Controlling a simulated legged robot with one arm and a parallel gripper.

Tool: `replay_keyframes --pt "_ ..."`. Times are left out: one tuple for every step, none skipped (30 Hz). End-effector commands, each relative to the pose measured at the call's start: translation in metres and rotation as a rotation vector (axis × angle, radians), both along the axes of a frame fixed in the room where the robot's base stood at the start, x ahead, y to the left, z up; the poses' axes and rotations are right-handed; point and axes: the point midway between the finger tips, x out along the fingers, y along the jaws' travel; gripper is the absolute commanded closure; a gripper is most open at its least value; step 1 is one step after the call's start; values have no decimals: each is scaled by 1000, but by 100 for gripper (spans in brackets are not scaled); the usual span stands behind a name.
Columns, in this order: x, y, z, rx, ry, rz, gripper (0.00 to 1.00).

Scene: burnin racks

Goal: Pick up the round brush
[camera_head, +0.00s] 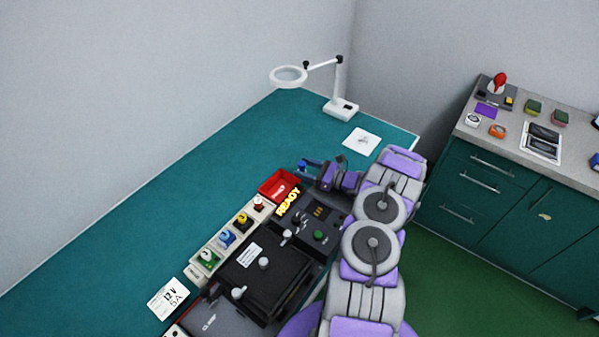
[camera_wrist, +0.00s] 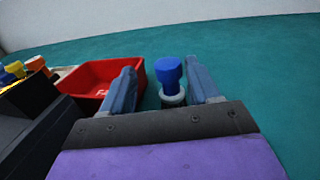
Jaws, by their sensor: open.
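A blue knob-topped piece with a pale grey ring-shaped base, which looks like the round brush (camera_wrist: 170,75), stands upright on the teal bench in the wrist view. My gripper (camera_wrist: 161,82) is open, with one blue-grey finger on each side of it. The piece shows nearer the right finger; I cannot tell whether the finger touches it. Its lower part is partly hidden by my gripper's body. In the head view my gripper (camera_head: 313,172) is low over the bench beside the red bin, and a small patch of blue shows at its tip.
A red bin (camera_wrist: 88,74) stands just left of my gripper. A black test device (camera_head: 262,277) and a row of coloured knobs (camera_head: 227,238) lie nearer. A magnifier lamp (camera_head: 341,106) and a white card (camera_head: 361,141) are farther back. The bench to the left is clear.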

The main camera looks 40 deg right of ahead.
Motion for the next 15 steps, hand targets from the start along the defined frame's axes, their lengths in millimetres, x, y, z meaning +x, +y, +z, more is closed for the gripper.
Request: replay_keyframes --pt "6 3 -2 0 0 4 39" --pt "10 5 -2 1 -1 3 39" --pt "14 6 -2 1 0 2 39" --pt "16 7 -2 2 -1 2 39" --pt "18 8 -2 3 -1 1 39" --pt "20 10 -2 3 -1 1 39" --pt "21 11 -2 3 -1 1 39" --pt "22 12 -1 2 -1 1 39" --pt "22 13 -1 2 -1 1 39" --pt "22 13 -1 2 -1 1 39" --pt "22 14 -1 1 -1 1 39" --pt "22 15 0 0 -1 1 39" --pt "22 16 0 -1 -1 1 39" --pt "22 17 0 -2 -1 1 39" --pt "22 18 1 -2 0 1 42"
